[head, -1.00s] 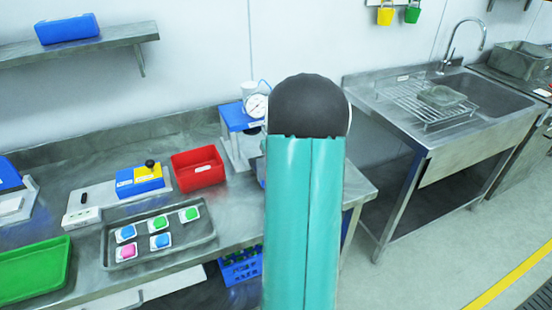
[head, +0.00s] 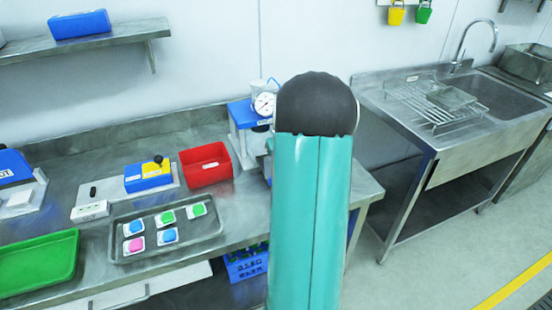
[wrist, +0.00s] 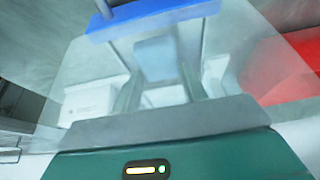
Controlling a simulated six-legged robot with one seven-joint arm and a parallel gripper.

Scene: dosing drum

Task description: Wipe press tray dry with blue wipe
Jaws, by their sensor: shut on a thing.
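My gripper (wrist: 157,72) shows in the wrist view, with its two greenish fingers closed on a pale blue piece, which looks like the blue wipe (wrist: 155,60). In the head view my own arm hides the gripper and wipe. The press (head: 243,116), with a blue top and a round dial gauge, stands at the back of the steel bench, just left of my arm. In the wrist view its blue part (wrist: 150,22) is beyond the fingertips. I cannot clearly make out the press tray or any wetness, nor whether the wipe touches anything.
A red bin (head: 206,165) stands left of the press. A grey tray (head: 207,240) with several coloured pieces, a blue-yellow device (head: 148,177) and a green tray (head: 38,262) lie on the bench. A sink with a wire rack (head: 437,106) is at right, across a floor gap.

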